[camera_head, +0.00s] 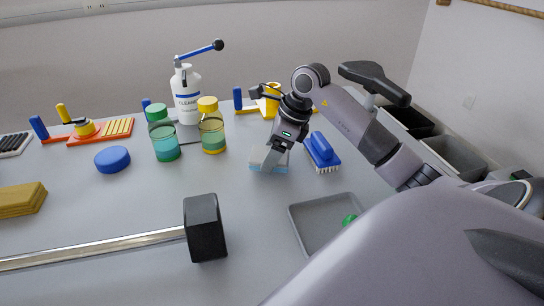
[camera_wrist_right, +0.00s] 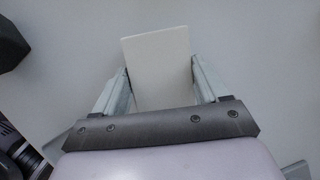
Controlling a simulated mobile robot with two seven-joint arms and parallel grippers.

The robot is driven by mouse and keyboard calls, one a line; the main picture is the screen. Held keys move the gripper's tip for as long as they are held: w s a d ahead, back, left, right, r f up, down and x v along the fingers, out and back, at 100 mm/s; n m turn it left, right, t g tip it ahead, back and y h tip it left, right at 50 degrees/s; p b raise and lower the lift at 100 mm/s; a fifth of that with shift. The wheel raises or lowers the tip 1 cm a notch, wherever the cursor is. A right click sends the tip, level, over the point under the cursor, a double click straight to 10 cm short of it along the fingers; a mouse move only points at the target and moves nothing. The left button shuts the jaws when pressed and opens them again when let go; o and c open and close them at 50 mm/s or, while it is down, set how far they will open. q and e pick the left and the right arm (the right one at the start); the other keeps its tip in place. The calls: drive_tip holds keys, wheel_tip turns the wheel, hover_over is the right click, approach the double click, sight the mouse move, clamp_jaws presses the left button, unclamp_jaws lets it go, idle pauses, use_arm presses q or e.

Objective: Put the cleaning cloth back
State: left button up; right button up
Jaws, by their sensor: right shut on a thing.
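My right gripper (camera_head: 272,158) reaches down over the middle of the grey table. It is shut on a flat, pale rectangular piece that looks like the cleaning cloth (camera_wrist_right: 157,62), which stands out between the two fingers in the right wrist view. In the head view a pale and light-blue piece (camera_head: 258,166) shows at the fingertips, partly hidden by them. I cannot tell whether it touches the table. A folded mustard-yellow stack (camera_head: 20,199) lies at the left edge. My left gripper is not in view.
A blue brush (camera_head: 321,151) lies close right of the gripper. A grey tray (camera_head: 297,226) with a green item is in front. Green and yellow jars (camera_head: 212,135) and a cleaner bottle (camera_head: 187,95) stand behind left. A black-ended metal bar (camera_head: 205,228) crosses the front left.

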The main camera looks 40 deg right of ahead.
drive_tip(key=shift+f, duration=0.85)
drive_tip(key=o, duration=0.9)
drive_tip(key=shift+f, duration=0.1)
drive_tip(key=shift+o, duration=0.2)
drive_tip(key=shift+s+d+r, duration=0.1)
drive_tip(key=shift+r, duration=0.4)
drive_tip(key=v, duration=1.1)
